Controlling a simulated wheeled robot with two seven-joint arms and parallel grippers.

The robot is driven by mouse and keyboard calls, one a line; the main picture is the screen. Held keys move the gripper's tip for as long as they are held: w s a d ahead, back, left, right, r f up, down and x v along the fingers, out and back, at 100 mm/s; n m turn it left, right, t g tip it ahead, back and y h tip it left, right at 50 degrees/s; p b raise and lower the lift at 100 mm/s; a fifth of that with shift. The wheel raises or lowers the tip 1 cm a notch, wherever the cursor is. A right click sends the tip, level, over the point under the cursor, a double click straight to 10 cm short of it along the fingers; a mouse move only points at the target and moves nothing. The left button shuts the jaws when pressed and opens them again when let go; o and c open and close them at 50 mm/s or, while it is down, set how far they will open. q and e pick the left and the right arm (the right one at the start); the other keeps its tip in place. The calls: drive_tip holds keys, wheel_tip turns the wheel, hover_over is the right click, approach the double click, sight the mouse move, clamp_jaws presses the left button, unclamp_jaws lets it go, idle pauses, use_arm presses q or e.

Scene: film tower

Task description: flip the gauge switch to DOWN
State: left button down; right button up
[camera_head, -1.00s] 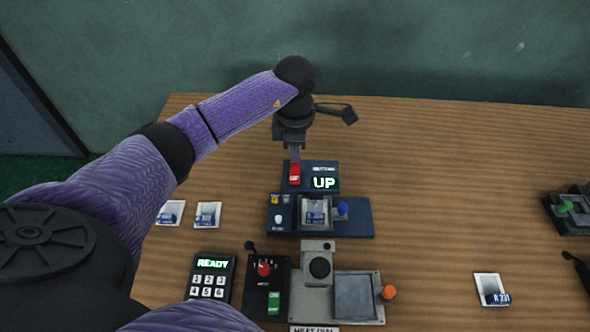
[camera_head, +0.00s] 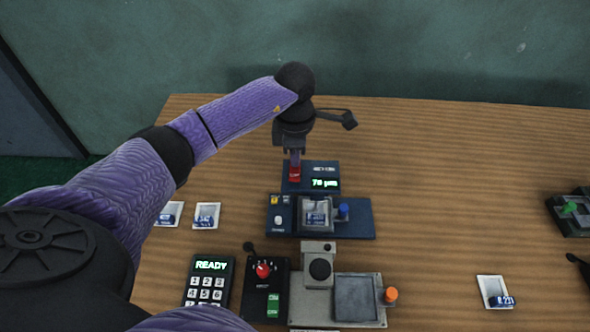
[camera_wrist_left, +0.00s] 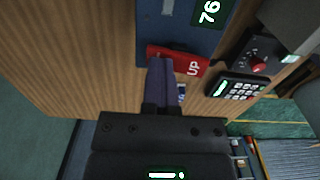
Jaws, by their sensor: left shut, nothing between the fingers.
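The gauge (camera_head: 300,186) is a dark blue box behind the middle of the table. Its small display (camera_head: 325,183) shows a green number in µm. Its red switch (camera_head: 295,176) is at the left of the box. In the left wrist view the red switch (camera_wrist_left: 190,63) bears the word UP and lies across the box edge. My left gripper (camera_head: 295,161) is shut and empty, pointing down at the switch. In the wrist view its fingertips (camera_wrist_left: 160,66) overlap the red switch and appear to touch it. My right gripper is not in view.
A blue unit with a blue knob (camera_head: 343,210) stands just in front of the gauge. A keypad (camera_head: 208,280) reading READY, a red-dial panel (camera_head: 264,290) and a grey device with an orange knob (camera_head: 390,294) are nearer.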

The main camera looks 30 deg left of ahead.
use_arm(q)
wheel_tip(320, 180, up, 7)
drive_tip(key=p, duration=0.5)
drive_tip(key=shift+r, duration=0.15)
